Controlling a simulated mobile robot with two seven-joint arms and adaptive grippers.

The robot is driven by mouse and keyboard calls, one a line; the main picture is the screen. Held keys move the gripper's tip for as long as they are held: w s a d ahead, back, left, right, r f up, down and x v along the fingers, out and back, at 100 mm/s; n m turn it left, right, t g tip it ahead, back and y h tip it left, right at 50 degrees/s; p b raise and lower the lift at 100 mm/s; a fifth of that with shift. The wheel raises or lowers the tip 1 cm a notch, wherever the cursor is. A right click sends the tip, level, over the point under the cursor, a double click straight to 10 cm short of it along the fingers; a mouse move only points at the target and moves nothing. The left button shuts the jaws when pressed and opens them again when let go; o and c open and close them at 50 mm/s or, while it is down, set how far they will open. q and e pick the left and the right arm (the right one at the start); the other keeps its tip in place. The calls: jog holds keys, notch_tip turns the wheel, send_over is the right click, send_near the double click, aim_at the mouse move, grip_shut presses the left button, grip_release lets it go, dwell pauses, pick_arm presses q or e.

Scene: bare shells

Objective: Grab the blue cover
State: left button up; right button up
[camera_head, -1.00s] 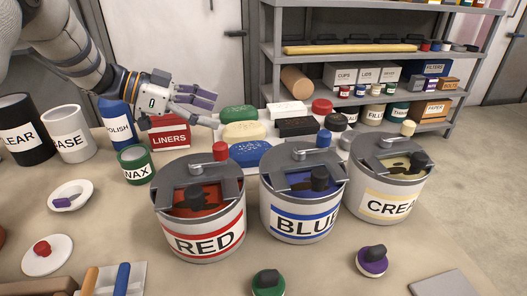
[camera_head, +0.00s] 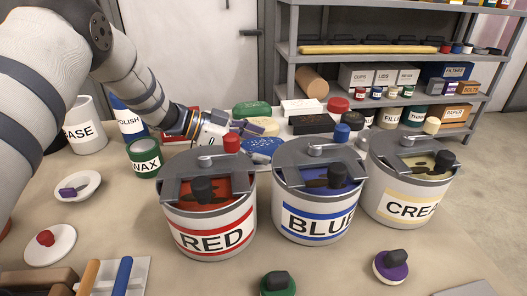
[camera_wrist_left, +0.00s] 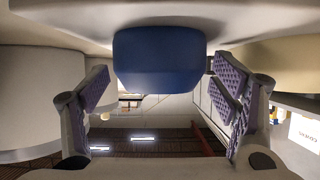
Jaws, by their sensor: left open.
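The blue cover (camera_head: 265,146), an oval block with raised marks on top, lies among other covers behind the red can. In the left wrist view it appears to be the rounded dark blue shape (camera_wrist_left: 159,58) ahead, between the two fingers. My left gripper (camera_head: 256,140) is open and level at the left end of the blue cover. The purple-padded fingers (camera_wrist_left: 165,92) stand apart on either side, with gaps to the blue shape. The red can hides part of the near finger. My right gripper is not in view.
The red can (camera_head: 209,228), blue can (camera_head: 316,217) and cream can (camera_head: 406,201) stand close in front, with upright knobs. The wax tin (camera_head: 145,162) stands left.

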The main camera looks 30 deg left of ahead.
pick_arm(q)
jog(key=c, duration=1.3)
jog(key=shift+r, duration=0.1)
